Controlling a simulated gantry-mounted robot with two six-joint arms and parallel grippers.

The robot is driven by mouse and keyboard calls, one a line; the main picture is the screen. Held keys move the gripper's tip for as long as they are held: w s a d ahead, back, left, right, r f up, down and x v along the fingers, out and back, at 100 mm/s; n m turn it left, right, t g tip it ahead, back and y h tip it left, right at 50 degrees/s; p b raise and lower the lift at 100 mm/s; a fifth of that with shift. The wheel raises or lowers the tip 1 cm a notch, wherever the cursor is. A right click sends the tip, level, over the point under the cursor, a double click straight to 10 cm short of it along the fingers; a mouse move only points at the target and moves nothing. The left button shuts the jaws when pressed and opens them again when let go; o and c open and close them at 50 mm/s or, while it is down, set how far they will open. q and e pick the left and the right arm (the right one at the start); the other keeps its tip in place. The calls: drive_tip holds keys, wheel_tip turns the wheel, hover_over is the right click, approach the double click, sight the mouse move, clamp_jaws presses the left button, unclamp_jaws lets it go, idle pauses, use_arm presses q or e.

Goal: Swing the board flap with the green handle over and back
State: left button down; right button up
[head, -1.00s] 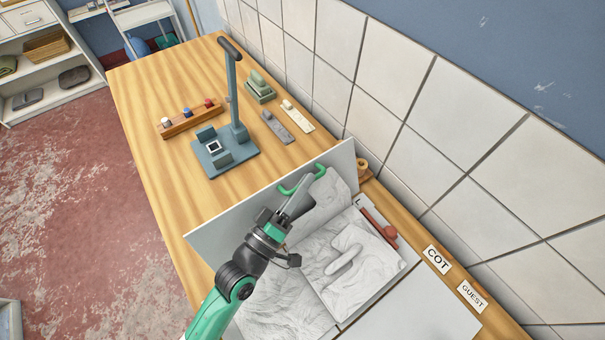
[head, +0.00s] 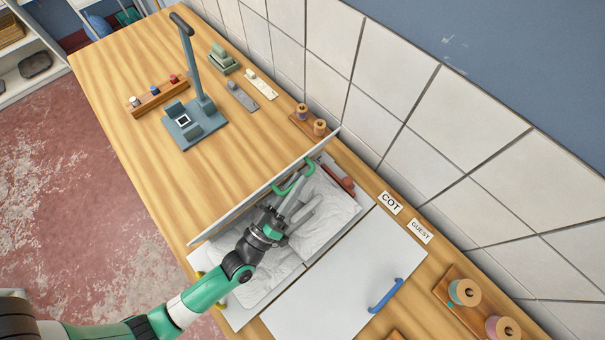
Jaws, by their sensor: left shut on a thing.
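The board flap (head: 240,207) with the green handle stands up steeply from the board, seen almost edge-on. The green handle (head: 306,170) is on its near face, toward the wall end. My left gripper (head: 291,196) is shut on this handle, and its fingers hide part of it. Rumpled white cloth (head: 322,205) lies in the bay in front of the flap. My right gripper is not in view.
A flat white panel (head: 345,265) with a blue handle (head: 386,296) lies nearer. A red item (head: 338,179) sits beside the cloth. Thread spools (head: 463,292) stand by the tiled wall. A grey press (head: 195,122) stands beyond the flap, with bare wood between.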

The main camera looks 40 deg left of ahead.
use_arm(q)
drive_tip(key=shift+f, duration=0.1)
drive_tip(key=shift+d, duration=0.1)
idle(0.3)
drive_tip(key=c, duration=1.2)
unclamp_jaws()
drive_tip(key=shift+o, duration=0.2)
